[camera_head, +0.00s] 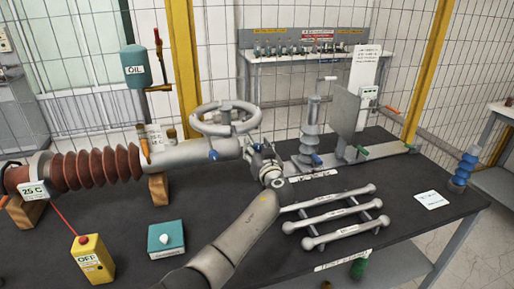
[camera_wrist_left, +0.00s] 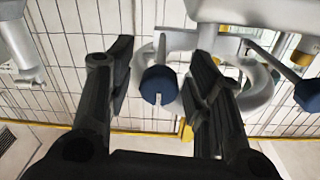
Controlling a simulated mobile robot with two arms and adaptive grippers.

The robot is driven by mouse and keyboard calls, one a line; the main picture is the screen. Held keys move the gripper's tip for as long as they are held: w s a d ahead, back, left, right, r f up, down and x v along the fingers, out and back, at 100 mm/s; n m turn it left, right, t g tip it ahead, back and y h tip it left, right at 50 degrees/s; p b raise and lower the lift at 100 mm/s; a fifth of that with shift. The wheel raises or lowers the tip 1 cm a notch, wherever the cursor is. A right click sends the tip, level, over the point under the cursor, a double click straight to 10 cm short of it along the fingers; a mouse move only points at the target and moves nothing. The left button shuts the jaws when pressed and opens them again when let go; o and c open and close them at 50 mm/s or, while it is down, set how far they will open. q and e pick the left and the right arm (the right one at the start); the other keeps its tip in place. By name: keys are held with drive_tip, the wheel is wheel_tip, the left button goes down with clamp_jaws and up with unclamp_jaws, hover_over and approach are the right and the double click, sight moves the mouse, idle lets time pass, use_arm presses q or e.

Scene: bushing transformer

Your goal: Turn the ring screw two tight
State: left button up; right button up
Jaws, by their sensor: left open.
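My left gripper (camera_head: 256,149) is beside the grey handwheel fitting (camera_head: 225,120) at the right end of the transformer bushing. In the left wrist view its two black fingers (camera_wrist_left: 160,78) are apart. A blue slotted screw head (camera_wrist_left: 158,86) shows in the gap between them, beyond or level with the tips; contact cannot be told. Grey curved ring metal sits behind it. Another blue head (camera_wrist_left: 306,94) is to the right, outside the fingers. In the head view a blue screw (camera_head: 213,154) is left of the gripper. Which one is ring screw two is not readable. My right gripper is out of view.
The dark table (camera_head: 130,230) holds the red ribbed bushing (camera_head: 95,168), a yellow OFF box (camera_head: 92,260), a teal box (camera_head: 165,239), grey rods (camera_head: 335,215) and a vise-like stand (camera_head: 310,135). A green OIL tank (camera_head: 136,65) stands behind the bushing.

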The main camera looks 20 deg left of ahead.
use_arm(q)
drive_tip(key=shift+c, duration=1)
drive_tip(key=c, duration=0.5)
clamp_jaws()
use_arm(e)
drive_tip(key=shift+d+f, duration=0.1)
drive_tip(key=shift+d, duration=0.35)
